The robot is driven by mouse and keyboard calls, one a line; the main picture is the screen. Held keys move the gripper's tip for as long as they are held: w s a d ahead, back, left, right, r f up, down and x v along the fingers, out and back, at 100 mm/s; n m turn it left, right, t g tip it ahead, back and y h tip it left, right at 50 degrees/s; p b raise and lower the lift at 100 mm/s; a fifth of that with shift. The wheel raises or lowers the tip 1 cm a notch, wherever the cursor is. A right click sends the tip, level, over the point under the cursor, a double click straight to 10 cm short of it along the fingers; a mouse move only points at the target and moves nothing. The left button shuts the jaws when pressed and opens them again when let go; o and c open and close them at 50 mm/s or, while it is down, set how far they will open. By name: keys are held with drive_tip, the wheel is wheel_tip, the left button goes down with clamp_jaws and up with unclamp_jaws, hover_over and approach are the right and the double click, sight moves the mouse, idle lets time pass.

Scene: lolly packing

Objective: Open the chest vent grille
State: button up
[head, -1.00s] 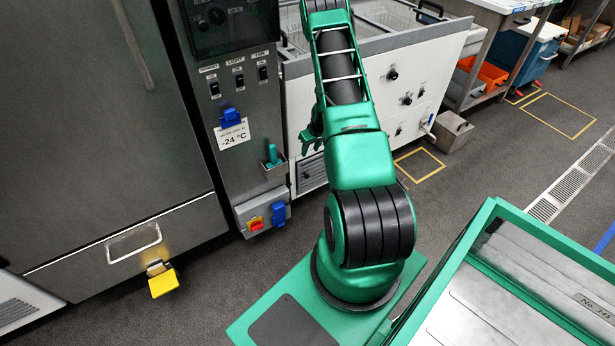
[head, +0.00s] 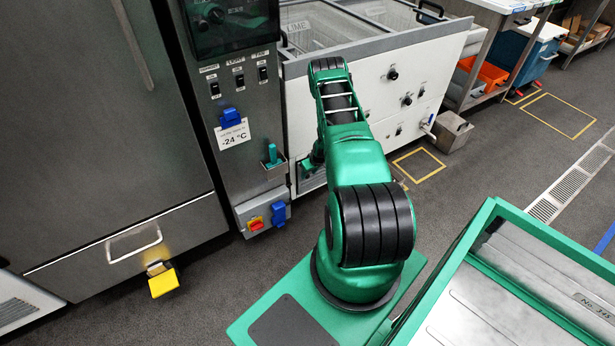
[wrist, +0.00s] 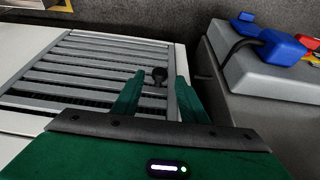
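The vent grille (wrist: 95,68) is a set of pale grey slats in a frame, low on the front of the white chest (head: 350,100). It looks flush with its frame. A small dark knob (wrist: 159,75) sits near the grille's right edge. My gripper (wrist: 161,74) is open, its two green fingers pointing at the grille with the knob showing between their tips. Whether the fingers touch the knob, I cannot tell.
A grey switch box (wrist: 265,75) with blue and red parts stands close to the right in the wrist view. In the head view, a steel cabinet (head: 100,120) with a yellow pedal (head: 163,283) is at left, and a grey bin (head: 453,131) stands right of the chest.

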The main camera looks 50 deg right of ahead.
drive_tip(key=shift+x, duration=1.3)
clamp_jaws()
